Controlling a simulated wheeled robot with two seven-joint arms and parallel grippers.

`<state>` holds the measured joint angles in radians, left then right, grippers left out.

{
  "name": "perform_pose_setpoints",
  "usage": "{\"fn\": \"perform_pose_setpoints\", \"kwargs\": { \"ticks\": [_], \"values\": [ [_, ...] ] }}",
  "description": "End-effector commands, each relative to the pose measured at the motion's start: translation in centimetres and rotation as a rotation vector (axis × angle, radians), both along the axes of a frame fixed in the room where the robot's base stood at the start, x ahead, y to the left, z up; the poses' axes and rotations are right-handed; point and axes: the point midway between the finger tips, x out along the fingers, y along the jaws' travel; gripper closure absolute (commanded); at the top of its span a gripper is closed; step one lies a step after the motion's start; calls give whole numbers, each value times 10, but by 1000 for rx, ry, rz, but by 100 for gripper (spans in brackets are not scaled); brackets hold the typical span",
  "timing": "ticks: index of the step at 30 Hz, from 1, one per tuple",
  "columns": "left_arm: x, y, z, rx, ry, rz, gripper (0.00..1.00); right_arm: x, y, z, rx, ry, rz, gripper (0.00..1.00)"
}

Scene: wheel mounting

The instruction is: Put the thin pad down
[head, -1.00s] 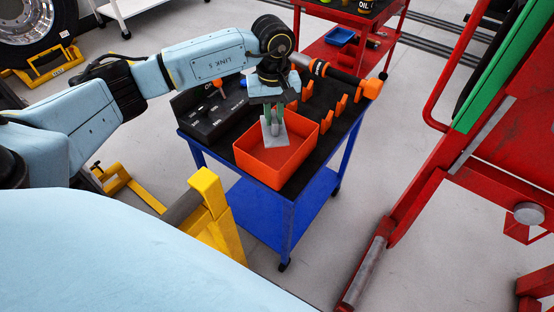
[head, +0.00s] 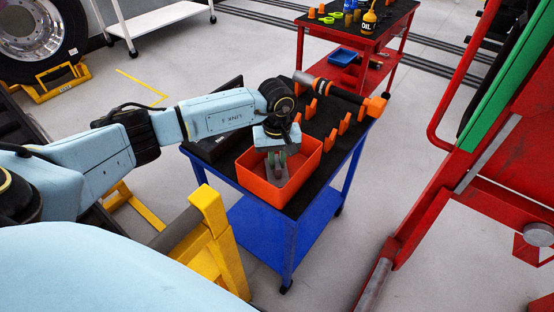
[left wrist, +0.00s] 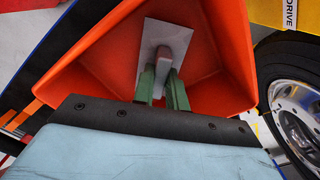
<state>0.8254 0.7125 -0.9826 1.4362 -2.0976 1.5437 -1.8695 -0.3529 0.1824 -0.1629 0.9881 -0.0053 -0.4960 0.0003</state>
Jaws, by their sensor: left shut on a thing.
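The thin pad (left wrist: 153,40) is a flat grey plate with a raised grip on its face. My left gripper (left wrist: 163,80) is shut on that grip with its green fingers. In the head view the left gripper (head: 277,164) points down into an orange open bin (head: 258,188), and the pad is mostly hidden there by the fingers and bin wall. The bin's inner wall also shows in the left wrist view (left wrist: 95,70), around the pad. I cannot tell whether the pad touches the bin floor. My right gripper is not in view.
The bin stands on a blue cart (head: 290,235) with a black top, beside several orange holders (head: 330,138) and a long tool (head: 340,92). A yellow stand (head: 215,235) is close in front. A red frame (head: 430,200) stands at the right.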

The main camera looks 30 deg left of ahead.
Motion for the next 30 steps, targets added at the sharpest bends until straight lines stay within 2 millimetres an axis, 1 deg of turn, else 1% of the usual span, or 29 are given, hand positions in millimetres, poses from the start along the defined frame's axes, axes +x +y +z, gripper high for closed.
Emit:
{"fn": "perform_pose_setpoints", "kwargs": {
  "ticks": [6,7,12,23,25,30],
  "values": [
    [0,0,-3,0,0,0,100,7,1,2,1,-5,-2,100],
    [0,0,-3,1,1,0,85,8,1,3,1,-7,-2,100],
    [0,0,-2,1,1,0,64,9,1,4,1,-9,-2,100],
    [0,0,-1,0,1,0,64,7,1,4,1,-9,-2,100],
    [0,0,2,0,1,0,64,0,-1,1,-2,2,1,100],
    [1,1,39,1,-3,0,64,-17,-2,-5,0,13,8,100]
  ]
}}
